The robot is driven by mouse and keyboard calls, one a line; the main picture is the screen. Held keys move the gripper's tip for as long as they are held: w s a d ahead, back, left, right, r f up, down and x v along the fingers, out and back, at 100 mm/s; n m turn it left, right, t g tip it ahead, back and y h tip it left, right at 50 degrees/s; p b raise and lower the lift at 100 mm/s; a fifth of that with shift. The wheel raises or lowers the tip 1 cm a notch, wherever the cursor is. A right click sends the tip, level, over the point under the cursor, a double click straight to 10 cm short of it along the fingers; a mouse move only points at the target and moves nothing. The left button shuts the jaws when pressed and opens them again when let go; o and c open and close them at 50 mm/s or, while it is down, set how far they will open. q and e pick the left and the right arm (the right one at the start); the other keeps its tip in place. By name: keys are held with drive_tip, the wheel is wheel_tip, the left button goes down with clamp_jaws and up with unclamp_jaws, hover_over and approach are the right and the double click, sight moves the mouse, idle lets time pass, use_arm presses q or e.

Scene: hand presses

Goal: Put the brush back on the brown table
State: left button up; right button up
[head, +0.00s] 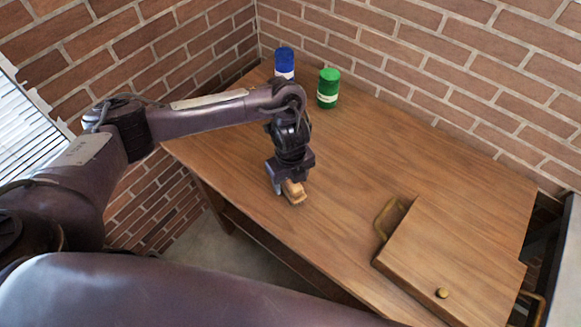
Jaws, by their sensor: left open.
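The brush (294,192), a small light-brown block, is on or just above the brown table (390,165) near its front left edge. My left gripper (287,183) points down at the brush. Its jaws are open around or just over the brush's upper part and hide some of it. I cannot tell if the brush touches the tabletop. My right gripper is not in view.
A blue can (284,60) and a green can (328,88) stand at the table's back left by the brick wall. A wooden press (455,255) with handles and a round knob takes up the front right. The middle of the tabletop is clear.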

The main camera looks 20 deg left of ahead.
use_arm(q)
wheel_tip(320, 180, up, 10)
drive_tip(key=shift+f+p, duration=0.1)
drive_tip(key=shift+p, duration=0.85)
drive_tip(key=shift+r, duration=0.8)
